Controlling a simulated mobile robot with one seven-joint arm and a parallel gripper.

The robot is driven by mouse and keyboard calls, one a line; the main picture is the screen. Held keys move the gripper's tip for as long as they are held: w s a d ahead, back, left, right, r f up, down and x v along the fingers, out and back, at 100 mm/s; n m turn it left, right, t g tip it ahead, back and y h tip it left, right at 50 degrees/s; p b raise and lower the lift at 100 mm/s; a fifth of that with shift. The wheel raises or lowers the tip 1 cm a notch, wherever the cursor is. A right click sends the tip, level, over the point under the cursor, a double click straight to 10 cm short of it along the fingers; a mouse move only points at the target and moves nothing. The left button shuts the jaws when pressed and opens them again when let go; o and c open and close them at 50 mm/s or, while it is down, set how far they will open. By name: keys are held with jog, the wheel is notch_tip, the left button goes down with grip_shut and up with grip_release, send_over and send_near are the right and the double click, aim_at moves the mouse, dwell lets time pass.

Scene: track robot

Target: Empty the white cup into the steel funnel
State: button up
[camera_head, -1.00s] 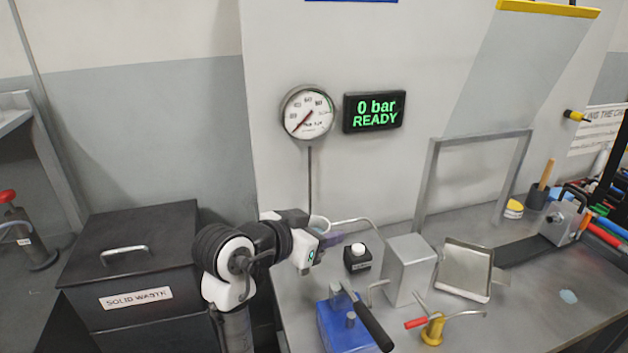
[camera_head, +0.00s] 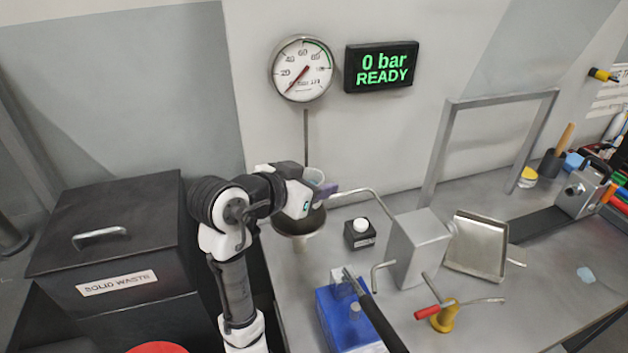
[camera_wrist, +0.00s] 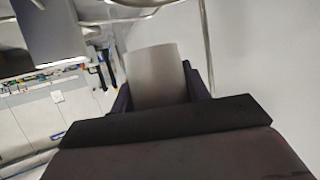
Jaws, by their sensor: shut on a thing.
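The white cup (camera_head: 314,176) is held in my gripper (camera_head: 322,191), its rim facing roughly upward in the head view; a slight tilt is hard to judge. In the wrist view the cup (camera_wrist: 155,76) fills the space between the dark purple fingers of my gripper (camera_wrist: 158,92), which is shut on it. The steel funnel (camera_head: 300,223) is at the left end of the bench. The cup is above the funnel, apart from it. My gripper hides part of the funnel's rim. The cup's contents are not clear.
A bent steel pipe (camera_head: 362,196) passes close to the right of the cup. A black solid waste bin (camera_head: 118,255) is at left.

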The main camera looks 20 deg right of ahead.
jog(key=shift+f+b, duration=1.4)
jog(key=shift+f, duration=0.45)
jog(key=shift+r+p, duration=0.25)
jog(key=shift+p, duration=0.3)
jog(key=n+p, duration=0.1)
jog(key=n+g+h+p, duration=0.1)
jog(key=n+g+p, duration=0.1)
jog(key=shift+s+d, duration=0.15)
jog(key=shift+s, duration=0.1)
jog(key=n+h+p, duration=0.1)
jog(key=n+p, duration=0.1)
jog(key=p, duration=0.1)
jog(key=n+g+h+p, duration=0.1)
jog(key=n+p, duration=0.1)
jog(key=p, duration=0.2)
jog(key=shift+r+g, duration=0.3)
jog(key=shift+r, duration=0.05)
jog(key=shift+w+n+g+h, duration=0.15)
jog(key=shift+n+g+h, duration=0.15)
jog(key=shift+n+h, duration=0.55)
jog(key=n, duration=0.2)
jog(key=n+h, duration=0.1)
jog(key=n, duration=0.1)
jog(key=shift+w+a+r, duration=0.25)
jog(key=shift+w+r, duration=0.05)
jog(key=shift+r, duration=0.1)
